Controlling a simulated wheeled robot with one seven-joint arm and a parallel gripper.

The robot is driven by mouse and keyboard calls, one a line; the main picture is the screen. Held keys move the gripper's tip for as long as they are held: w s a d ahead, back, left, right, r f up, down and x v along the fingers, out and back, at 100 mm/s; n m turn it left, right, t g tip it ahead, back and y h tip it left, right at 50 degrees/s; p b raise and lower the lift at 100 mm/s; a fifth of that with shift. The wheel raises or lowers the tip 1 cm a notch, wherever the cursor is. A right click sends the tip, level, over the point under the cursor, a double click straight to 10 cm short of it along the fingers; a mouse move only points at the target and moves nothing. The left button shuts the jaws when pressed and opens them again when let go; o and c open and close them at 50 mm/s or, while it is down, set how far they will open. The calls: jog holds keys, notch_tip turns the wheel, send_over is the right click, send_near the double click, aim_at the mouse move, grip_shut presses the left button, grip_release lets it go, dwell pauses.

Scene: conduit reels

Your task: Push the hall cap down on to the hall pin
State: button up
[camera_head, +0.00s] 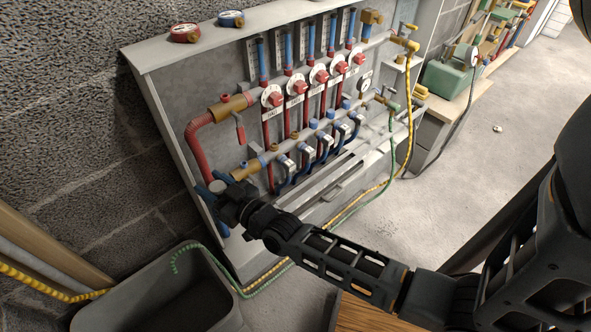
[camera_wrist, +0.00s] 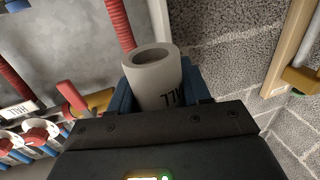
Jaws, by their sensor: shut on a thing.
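My gripper (camera_head: 214,186) is at the lower left of the manifold cabinet, in front of its left side panel. It is shut on a pale grey, hollow round cap (camera_head: 218,187). In the wrist view the cap (camera_wrist: 153,80) sits between the blue fingers of the gripper (camera_wrist: 158,92), its open bore facing up in the picture. Dark upside-down lettering, partly hidden, reads like "HALL". A label that seems to read "HALL" (camera_head: 271,114) is under the leftmost red dial. I cannot pick out the hall pin with certainty among the small fittings on the lower manifold bar (camera_head: 292,142).
The cabinet holds red dials, blue-topped pins and a thick red pipe (camera_head: 196,133) at left. A red-handled valve (camera_head: 240,127) juts out near my gripper. A grey tub (camera_head: 150,297) and green and yellow hoses lie below. A block wall is at left; open floor is at right.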

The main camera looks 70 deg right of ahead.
jog(key=s+d+f+m+g+h+b, duration=0.2)
jog(key=s+d+m+h+b, duration=0.15)
jog(key=s+d+b, duration=0.4)
jog(key=s+d+f+m+g+h+b, duration=0.25)
jog(key=s+d+h+b, duration=0.2)
jog(key=s+d, duration=0.6)
jog(key=shift+y, duration=0.3)
jog(key=shift+w+a+r+p+x, duration=0.1)
jog(key=shift+w+a+x, duration=0.25)
jog(key=shift+x, duration=1.65)
jog(key=shift+w+a+r+p+x, duration=0.1)
jog(key=shift+w+a+x, duration=0.25)
jog(key=shift+x, duration=1.65)
jog(key=shift+w+a+p+x, duration=0.1)
jog(key=shift+w+a+x, duration=0.2)
jog(key=shift+x, duration=1.7)
jog(key=shift+n, duration=0.3)
jog(key=shift+w+d+f+p, duration=0.15)
jog(key=shift+w+d, duration=0.25)
jog(key=shift+w, duration=0.25)
jog(key=shift+w+d+p, duration=0.15)
jog(key=shift+w+d, duration=0.3)
jog(key=shift+w, duration=0.25)
jog(key=shift+w+d+f+p, duration=0.15)
jog(key=shift+w+d, duration=0.25)
jog(key=shift+w, duration=0.25)
jog(key=shift+f+b, duration=0.85)
jog(key=shift+b, duration=0.2)
